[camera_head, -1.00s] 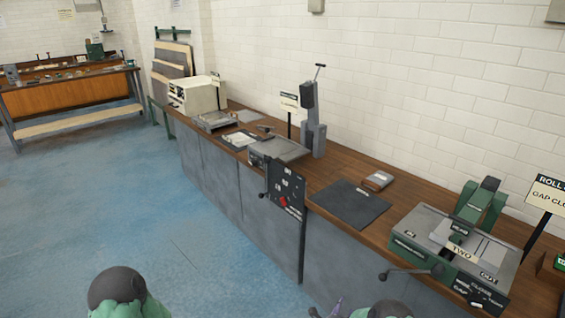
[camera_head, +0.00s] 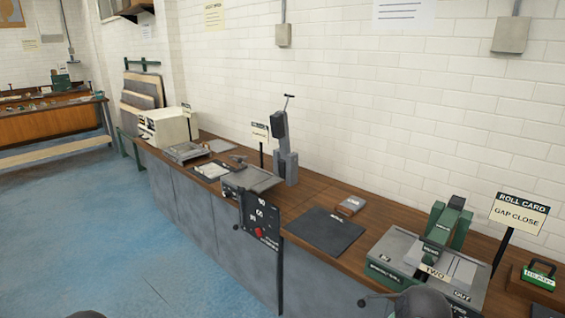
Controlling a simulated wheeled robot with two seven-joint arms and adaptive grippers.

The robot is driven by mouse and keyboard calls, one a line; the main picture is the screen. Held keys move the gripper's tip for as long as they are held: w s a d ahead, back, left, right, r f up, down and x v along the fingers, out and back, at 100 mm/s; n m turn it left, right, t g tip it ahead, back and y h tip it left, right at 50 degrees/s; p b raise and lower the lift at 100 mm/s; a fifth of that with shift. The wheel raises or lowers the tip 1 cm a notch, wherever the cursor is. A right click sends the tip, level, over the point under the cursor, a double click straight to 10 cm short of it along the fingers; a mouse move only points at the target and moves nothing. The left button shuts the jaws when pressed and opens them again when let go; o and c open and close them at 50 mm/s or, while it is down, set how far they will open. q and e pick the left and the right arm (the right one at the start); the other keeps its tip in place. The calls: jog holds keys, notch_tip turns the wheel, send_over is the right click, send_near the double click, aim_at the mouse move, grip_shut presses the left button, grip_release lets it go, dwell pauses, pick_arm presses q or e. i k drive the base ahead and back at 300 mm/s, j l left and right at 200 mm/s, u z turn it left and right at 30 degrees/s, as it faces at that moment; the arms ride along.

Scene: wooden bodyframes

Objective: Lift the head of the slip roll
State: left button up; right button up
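The slip roll (camera_head: 393,250) is a grey and green machine at the right end of the bench. Its head (camera_head: 437,236) is a green block with a dark top, standing between green uprights at the back, with a small "HEAD" label low on its front. Plates marked "TWO" and "OUT" lie in front of it. A crank handle (camera_head: 372,299) sticks out at the front left. A dark rounded part of my arm hides part of the machine's front edge. Another dark arm part shows at the bottom left. Neither gripper is in view.
A "ROLL CARD, GAP CLOSE" sign (camera_head: 520,212) and a green "READY" block (camera_head: 540,273) stand right of the machine. A dark mat (camera_head: 322,231) lies left of it. A black control panel (camera_head: 261,222) hangs on the bench front. The blue floor (camera_head: 85,235) at left is clear.

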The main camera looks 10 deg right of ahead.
aim_at(445, 224)
jog(key=z, duration=1.4)
